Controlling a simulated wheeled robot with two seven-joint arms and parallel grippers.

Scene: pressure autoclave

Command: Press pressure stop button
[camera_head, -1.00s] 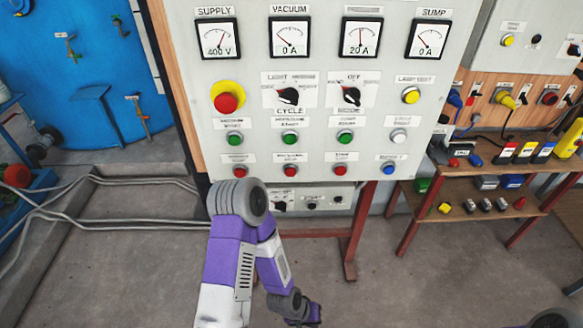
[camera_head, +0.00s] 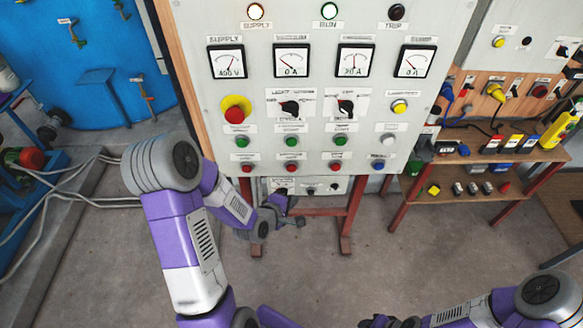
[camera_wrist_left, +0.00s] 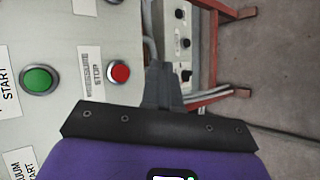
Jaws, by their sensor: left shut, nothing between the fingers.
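The pressure stop button appears to be the middle red button (camera_head: 291,168) in the lower row of the grey control panel (camera_head: 205,90). In the left wrist view it is a red button (camera_wrist_left: 118,71), with a blurred label whose last word reads STOP. My left gripper (camera_head: 292,208) is just below the panel's lower edge, under that button and apart from it. Its dark fingers (camera_wrist_left: 160,85) are shut and empty, to the right of the button in the left wrist view. My right gripper (camera_head: 378,321) barely shows at the bottom edge; its fingers cannot be made out.
Green buttons (camera_head: 291,141) sit above the red ones, with a blue button (camera_head: 378,164) at right. A yellow-ringed emergency button (camera_head: 235,114) is at left. A small lower panel (camera_head: 335,186) and red stand legs (camera_head: 352,215) are behind the gripper. A shelf (camera_head: 470,205) stands right.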

